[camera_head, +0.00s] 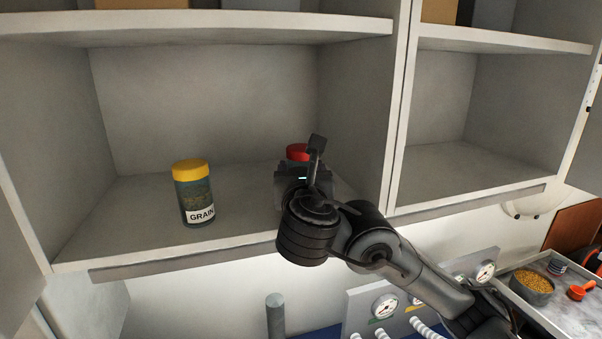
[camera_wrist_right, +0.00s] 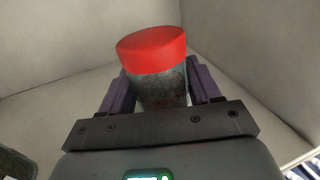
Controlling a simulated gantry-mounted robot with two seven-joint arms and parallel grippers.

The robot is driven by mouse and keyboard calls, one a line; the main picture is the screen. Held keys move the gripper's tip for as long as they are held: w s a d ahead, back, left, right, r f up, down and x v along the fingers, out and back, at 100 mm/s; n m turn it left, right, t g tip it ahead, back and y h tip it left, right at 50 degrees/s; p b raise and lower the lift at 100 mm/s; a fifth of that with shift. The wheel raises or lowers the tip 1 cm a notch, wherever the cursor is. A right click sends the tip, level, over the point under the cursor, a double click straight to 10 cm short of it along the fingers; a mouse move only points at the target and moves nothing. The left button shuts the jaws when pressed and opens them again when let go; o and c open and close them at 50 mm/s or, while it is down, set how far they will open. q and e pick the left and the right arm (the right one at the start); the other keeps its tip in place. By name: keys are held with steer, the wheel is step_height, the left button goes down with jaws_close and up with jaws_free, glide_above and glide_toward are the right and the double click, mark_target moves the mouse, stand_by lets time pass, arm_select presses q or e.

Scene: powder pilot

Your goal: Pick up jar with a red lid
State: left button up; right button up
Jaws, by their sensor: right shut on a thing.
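The jar with a red lid (camera_head: 298,152) stands on the cabinet shelf, mostly hidden behind my right gripper (camera_head: 303,168) in the head view. In the right wrist view the red-lidded jar (camera_wrist_right: 156,62) has a dark grey body and sits between the two fingers of the right gripper (camera_wrist_right: 157,92). The gripper is shut on the jar's body, below the lid. The jar's base is hidden, so I cannot tell whether it touches the shelf. My left gripper is not in view.
A yellow-lidded jar labelled GRAIN (camera_head: 193,196) stands to the left on the same shelf (camera_head: 130,225). A divider wall (camera_head: 355,110) rises to the right of my gripper. An upper shelf (camera_head: 240,25) spans above. A bowl of grain (camera_head: 533,284) sits on a tray at lower right.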

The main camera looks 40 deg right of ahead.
mark_target(300, 148)
steer(key=shift+c, duration=0.7)
steer(key=shift+a+r, duration=0.1)
steer(key=shift+r, duration=0.05)
steer(key=shift+s+a+r+b, duration=0.1)
steer(key=shift+r+b, duration=0.05)
steer(key=shift+b, duration=0.15)
step_height(300, 148, up, 7)
steer(key=shift+f+b, duration=0.15)
steer(key=shift+b, duration=0.35)
steer(key=s+a+b, duration=0.3)
steer(key=a+b, duration=0.6)
steer(key=b, duration=0.2)
steer(key=s+a+b, duration=0.4)
steer(key=a+b, duration=0.5)
steer(key=b, duration=0.2)
steer(key=shift+s+f, duration=0.15)
steer(key=shift+s, duration=0.05)
